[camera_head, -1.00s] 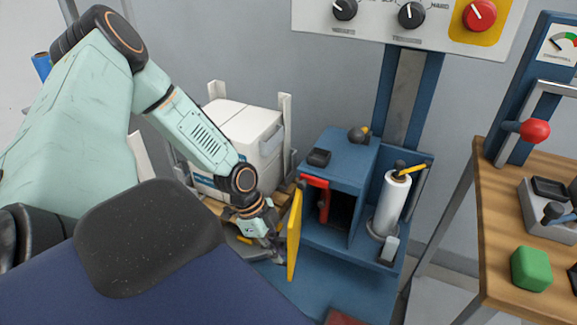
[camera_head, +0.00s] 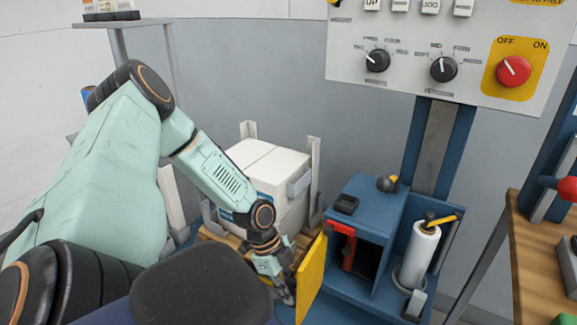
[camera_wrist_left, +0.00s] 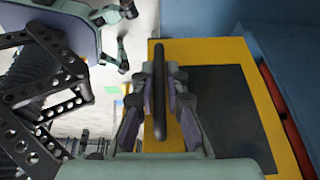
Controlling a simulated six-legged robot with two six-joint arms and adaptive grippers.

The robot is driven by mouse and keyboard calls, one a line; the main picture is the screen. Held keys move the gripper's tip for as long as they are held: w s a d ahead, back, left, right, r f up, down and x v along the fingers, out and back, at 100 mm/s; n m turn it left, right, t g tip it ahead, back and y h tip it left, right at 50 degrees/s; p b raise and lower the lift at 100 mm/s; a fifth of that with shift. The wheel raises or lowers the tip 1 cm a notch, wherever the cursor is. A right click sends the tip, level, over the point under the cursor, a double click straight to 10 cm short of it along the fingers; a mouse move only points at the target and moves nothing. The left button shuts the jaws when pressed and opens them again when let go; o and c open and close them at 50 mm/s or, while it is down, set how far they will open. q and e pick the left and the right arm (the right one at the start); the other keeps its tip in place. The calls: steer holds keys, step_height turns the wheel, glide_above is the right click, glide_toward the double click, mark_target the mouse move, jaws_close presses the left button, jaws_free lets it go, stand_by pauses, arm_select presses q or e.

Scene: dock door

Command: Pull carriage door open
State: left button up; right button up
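The yellow carriage door (camera_head: 311,280) stands swung out from the front left of the blue cabinet (camera_head: 374,204). The cabinet's dark inside and a red part (camera_head: 342,246) show beside it. In the left wrist view the door (camera_wrist_left: 228,52) has a dark panel and an upright black bar handle (camera_wrist_left: 161,95). My left gripper (camera_head: 286,290) is at the door's left face. Its fingers (camera_wrist_left: 160,72) lie on both sides of the handle, close in at the tips, and appear shut on it. Exact contact is hard to see. My right gripper is not in view.
White boxes (camera_head: 268,172) stand on a wooden pallet behind my left arm. A white roll (camera_head: 419,254) stands in the cabinet's right bay. A control panel (camera_head: 440,50) hangs above. A wooden table (camera_head: 540,258) is at the right.

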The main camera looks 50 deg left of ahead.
arm_select(q)
steer(key=o, duration=0.4)
steer(key=shift+d, duration=0.1)
